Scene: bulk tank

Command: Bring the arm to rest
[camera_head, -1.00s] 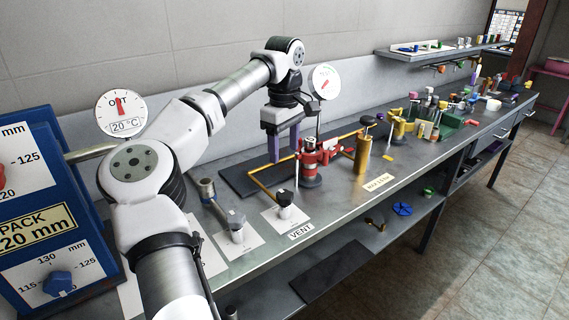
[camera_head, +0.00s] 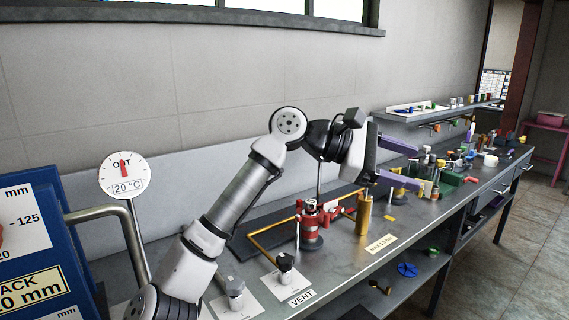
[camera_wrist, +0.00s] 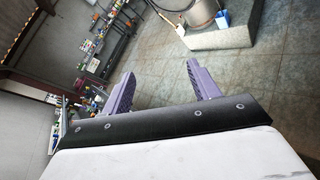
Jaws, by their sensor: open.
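My gripper (camera_head: 400,162) is raised above the workbench (camera_head: 350,265) in the head view, its purple fingers pointing right along the bench. The fingers are apart with nothing between them. In the wrist view the two purple fingers (camera_wrist: 160,88) are spread, with tiled floor beyond them. My arm is bent, with its upper joint high against the wall. Beneath the gripper stand a red fitting (camera_head: 312,220) and a brass cylinder (camera_head: 363,213), partly beside the arm.
Black-knobbed valves (camera_head: 285,270) stand near the VENT label (camera_head: 301,297). A round dial (camera_head: 123,175) and a blue panel (camera_head: 35,250) are at left. Many small parts crowd the bench's far end. A wall shelf (camera_head: 430,112) is behind. Open floor (camera_head: 500,270) lies at right.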

